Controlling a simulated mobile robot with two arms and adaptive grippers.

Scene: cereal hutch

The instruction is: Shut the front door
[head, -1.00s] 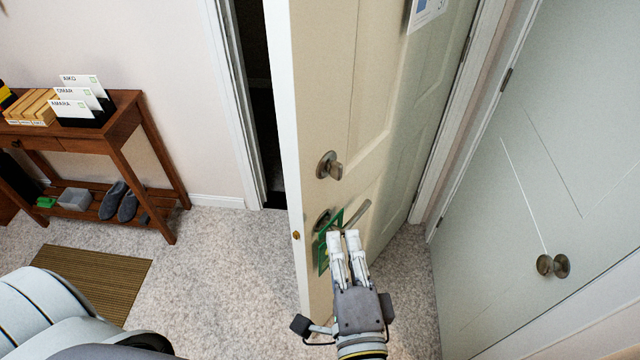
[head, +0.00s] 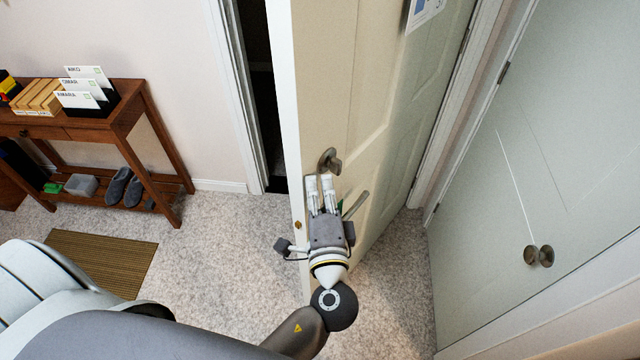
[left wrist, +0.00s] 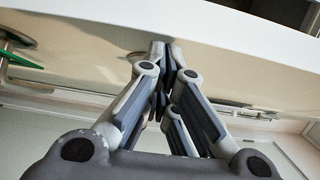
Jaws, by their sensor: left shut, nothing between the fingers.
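The cream front door (head: 330,80) stands ajar in the head view, with a dark gap between its free edge and the white frame (head: 246,110). A round deadbolt knob (head: 329,161) sits on its face, and a lever handle (head: 356,204) shows below it, partly hidden by my gripper. My left gripper (head: 320,180) is shut and empty, with its fingertips at the door face just below the knob. In the left wrist view the shut fingers (left wrist: 166,50) point at the door surface (left wrist: 90,40); whether they touch it I cannot tell. My right gripper is not in view.
A wooden console table (head: 125,115) with letter holders and shoes stands at left. A brown doormat (head: 100,262) lies on the carpet. A grey-green closet door (head: 560,150) with two knobs is at right. Carpet is clear in front of the door.

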